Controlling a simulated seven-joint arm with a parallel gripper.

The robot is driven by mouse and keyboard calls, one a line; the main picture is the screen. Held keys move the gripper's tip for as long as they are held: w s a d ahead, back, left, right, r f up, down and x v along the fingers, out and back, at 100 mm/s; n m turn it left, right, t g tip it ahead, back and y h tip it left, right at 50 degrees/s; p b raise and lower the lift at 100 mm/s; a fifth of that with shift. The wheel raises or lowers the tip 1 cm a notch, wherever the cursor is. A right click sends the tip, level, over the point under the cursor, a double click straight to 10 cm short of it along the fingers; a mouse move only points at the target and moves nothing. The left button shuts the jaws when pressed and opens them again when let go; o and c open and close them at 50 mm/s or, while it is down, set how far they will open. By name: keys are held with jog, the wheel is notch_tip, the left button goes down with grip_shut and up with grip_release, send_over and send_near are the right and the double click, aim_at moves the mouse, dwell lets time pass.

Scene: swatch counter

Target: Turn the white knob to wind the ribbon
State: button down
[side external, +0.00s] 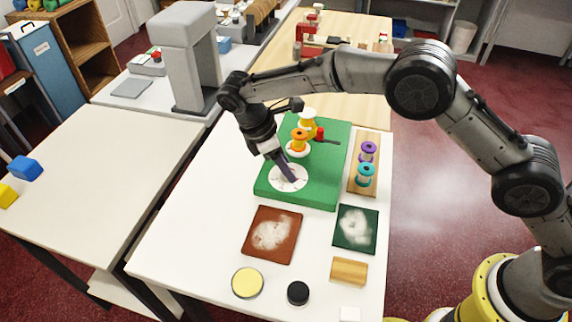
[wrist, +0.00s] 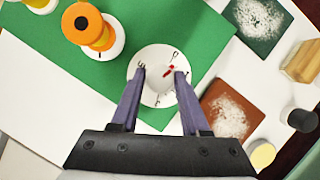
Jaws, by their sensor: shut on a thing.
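The white knob (wrist: 160,88) sits at the middle of a round white dial (side external: 276,184) on a green base (side external: 318,192). The dial also shows in the wrist view (wrist: 150,54), with dark marks around its rim and a small red mark near the knob. My gripper (side external: 287,178) points down at the dial, its purple fingers one on each side of the knob. In the wrist view my gripper (wrist: 160,73) is shut on the white knob. An orange spool (side external: 299,135) stands on the base behind the dial; it also shows in the wrist view (wrist: 84,24).
A yellow-and-white spool (side external: 307,122) and a red-topped part (side external: 320,133) stand farther back. A wooden rack (side external: 360,187) with purple and teal spools is at right. Brown (side external: 259,252) and green (side external: 362,244) swatches, a yellow-topped tin (side external: 248,282) and a black jar (side external: 298,292) lie in front.

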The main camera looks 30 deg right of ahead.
jog(key=m+g, duration=0.1)
jog(key=m, duration=0.2)
jog(key=m+g+y, duration=0.1)
jog(key=m, duration=0.2)
jog(key=shift+w+m+y, duration=0.2)
jog(key=shift+m+y, duration=0.1)
jog(key=shift+m, duration=0.1)
dwell(0.4)
jog(key=shift+c, duration=2)
grip_release()
jog(key=v, duration=0.7)
jog(key=shift+r, duration=0.25)
jog(key=shift+w, duration=0.1)
